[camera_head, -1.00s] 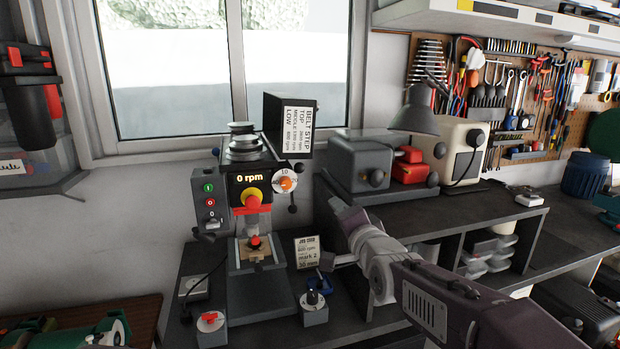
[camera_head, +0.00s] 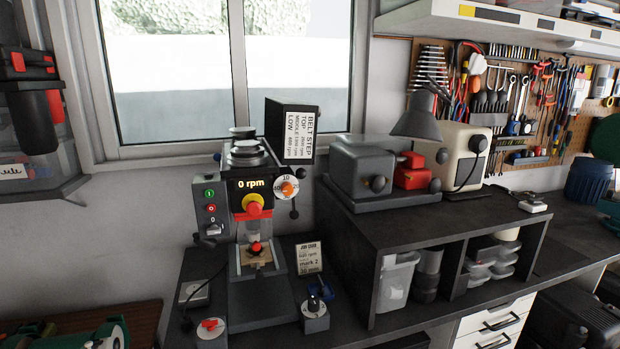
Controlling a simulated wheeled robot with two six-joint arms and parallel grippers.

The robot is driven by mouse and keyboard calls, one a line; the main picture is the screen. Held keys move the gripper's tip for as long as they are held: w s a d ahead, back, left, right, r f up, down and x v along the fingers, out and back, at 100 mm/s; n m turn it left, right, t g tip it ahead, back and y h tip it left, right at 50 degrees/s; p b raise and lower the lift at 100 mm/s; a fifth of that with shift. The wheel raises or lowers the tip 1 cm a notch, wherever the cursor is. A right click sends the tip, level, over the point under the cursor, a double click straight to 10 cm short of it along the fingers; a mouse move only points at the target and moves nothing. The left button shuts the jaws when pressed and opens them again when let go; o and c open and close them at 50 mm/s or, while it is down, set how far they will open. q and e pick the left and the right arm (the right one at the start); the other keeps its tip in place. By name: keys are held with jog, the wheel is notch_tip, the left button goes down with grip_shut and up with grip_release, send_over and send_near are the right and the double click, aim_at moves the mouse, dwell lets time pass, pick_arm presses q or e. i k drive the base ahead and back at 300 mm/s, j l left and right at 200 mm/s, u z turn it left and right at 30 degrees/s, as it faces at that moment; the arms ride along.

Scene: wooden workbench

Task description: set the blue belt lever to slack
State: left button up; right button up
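The drill press (camera_head: 253,200) stands on a dark bench left of centre, with stacked pulleys (camera_head: 245,150) exposed on top. Its display (camera_head: 250,184) reads 0 rpm. A small blue part (camera_head: 320,288) sits low at the right of the press, partly hidden behind a grey box with a black knob (camera_head: 314,303). I cannot tell whether this blue part is the belt lever or how it is set. A black lever with a round end (camera_head: 294,212) hangs at the press's right side. Neither of my grippers is in view.
A belt step chart (camera_head: 299,133) is on the black cover behind the press. A job card (camera_head: 309,258) stands right of it. A box with a red switch (camera_head: 210,327) is at front left. A raised shelf unit (camera_head: 400,225) borders the right.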

aim_at(217, 157)
jog(key=i+l+u, duration=0.15)
jog(key=l+u, duration=0.2)
jog(key=l, duration=0.3)
jog(key=i+l+u, duration=0.1)
jog(key=l+u, duration=0.25)
jog(key=l, duration=0.35)
jog(key=l+u, duration=0.35)
jog(key=l, duration=0.3)
